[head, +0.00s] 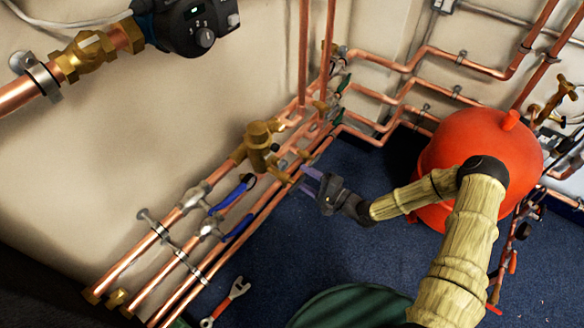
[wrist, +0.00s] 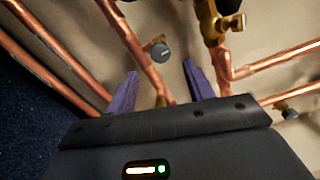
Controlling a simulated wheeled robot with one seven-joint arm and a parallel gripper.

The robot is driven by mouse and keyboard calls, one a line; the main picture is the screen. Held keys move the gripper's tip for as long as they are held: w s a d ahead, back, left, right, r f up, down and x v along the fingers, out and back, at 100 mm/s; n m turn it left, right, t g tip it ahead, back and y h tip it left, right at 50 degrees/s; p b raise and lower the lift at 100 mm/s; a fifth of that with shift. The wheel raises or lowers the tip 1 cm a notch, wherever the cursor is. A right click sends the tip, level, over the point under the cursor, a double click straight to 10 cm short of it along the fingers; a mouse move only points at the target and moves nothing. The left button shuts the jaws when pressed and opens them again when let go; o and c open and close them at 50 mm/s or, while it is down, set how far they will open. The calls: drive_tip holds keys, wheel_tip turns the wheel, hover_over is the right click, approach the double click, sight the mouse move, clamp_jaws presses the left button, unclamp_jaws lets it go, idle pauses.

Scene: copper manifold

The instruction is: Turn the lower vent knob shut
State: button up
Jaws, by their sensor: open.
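My gripper (head: 309,179) is open beside the copper pipes in the head view. Its two purple fingers also show in the wrist view (wrist: 160,70), spread apart with nothing between them that I can see gripped. A small round grey knob (wrist: 160,52) on a brass stem shows just beyond the fingertips, roughly in line with the gap. A second small dark knob (wrist: 281,108) sits on a pipe to the right, outside the fingers. I cannot tell for sure which one is the lower vent knob. The knobs are too small to pick out in the head view.
Copper pipes (head: 150,256) run along the wall, with a brass fitting (head: 258,145) and blue lever handles (head: 233,195). A red tank (head: 470,145) stands right of my gripper. A wrench (head: 227,300) lies on the blue floor (head: 285,255), which has free room.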

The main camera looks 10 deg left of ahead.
drive_tip(key=p+v, duration=0.1)
drive_tip(key=v, duration=0.6)
drive_tip(key=shift+d, duration=0.1)
drive_tip(key=d+r+n+g+h, duration=0.1)
drive_tip(key=d+r+n+h, duration=0.3)
drive_tip(key=d+h, duration=0.3)
drive_tip(key=d+r+n+g+h, duration=0.2)
drive_tip(key=d+r+n+h, duration=0.15)
drive_tip(key=d+h, duration=0.35)
drive_tip(key=s+d+r+g+h, duration=0.1)
drive_tip(key=s+d+r+h, duration=0.25)
drive_tip(key=s+r, duration=1.05)
wheel_tip(320, 180, up, 38)
drive_tip(key=p, duration=3.8)
drive_tip(key=shift+w+y, duration=0.2)
drive_tip(key=shift+y, duration=0.25)
